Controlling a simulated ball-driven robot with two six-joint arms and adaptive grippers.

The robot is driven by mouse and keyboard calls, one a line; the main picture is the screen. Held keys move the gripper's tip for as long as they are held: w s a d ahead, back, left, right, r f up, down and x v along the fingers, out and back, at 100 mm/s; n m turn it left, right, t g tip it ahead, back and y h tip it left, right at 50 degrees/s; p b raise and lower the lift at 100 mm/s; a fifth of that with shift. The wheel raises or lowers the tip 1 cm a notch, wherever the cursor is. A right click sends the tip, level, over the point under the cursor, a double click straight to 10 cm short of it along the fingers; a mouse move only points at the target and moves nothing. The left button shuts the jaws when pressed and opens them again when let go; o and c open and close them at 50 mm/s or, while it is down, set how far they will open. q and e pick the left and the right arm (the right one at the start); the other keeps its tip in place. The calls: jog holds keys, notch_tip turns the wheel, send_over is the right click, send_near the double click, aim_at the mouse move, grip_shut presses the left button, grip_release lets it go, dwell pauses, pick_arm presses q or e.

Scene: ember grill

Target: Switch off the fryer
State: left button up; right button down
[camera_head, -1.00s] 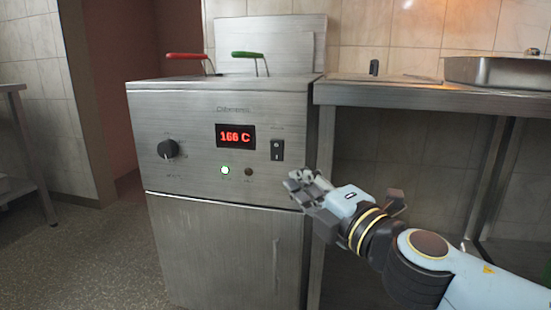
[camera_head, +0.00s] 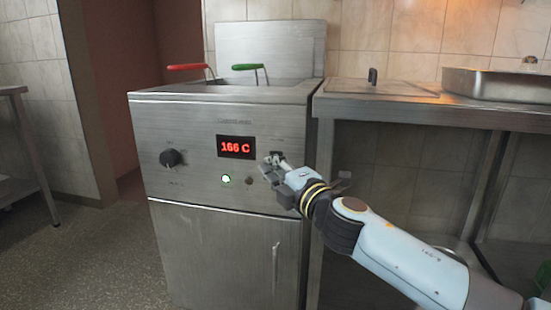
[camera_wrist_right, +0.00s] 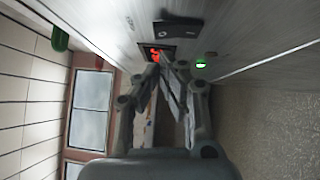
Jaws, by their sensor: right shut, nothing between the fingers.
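The steel fryer (camera_head: 200,240) stands in the middle of the head view. Its red display (camera_head: 235,147) reads 166 C and its green lamp (camera_head: 226,180) is lit. A black rocker switch (camera_wrist_right: 178,29) shows in the right wrist view, beside the red display (camera_wrist_right: 157,53) and the green lamp (camera_wrist_right: 200,65). In the head view my right gripper (camera_head: 270,164) is at the front panel and hides most of the switch. The gripper is shut and empty, with its fingertips close to the switch; I cannot tell if they touch it. My left gripper is out of view.
A black knob (camera_head: 170,158) is on the panel's left. Red (camera_head: 187,67) and green (camera_head: 248,67) basket handles stick up from the fryer top. A steel table (camera_head: 420,104) with a metal pan (camera_head: 500,86) stands to the right.

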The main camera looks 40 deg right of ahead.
jog(key=shift+w+d, duration=0.55)
jog(key=shift+d, duration=0.1)
jog(key=shift+r, duration=0.15)
jog(key=shift+w+d+r, duration=0.2)
jog(key=shift+w+d, duration=0.05)
jog(key=shift+f, duration=0.1)
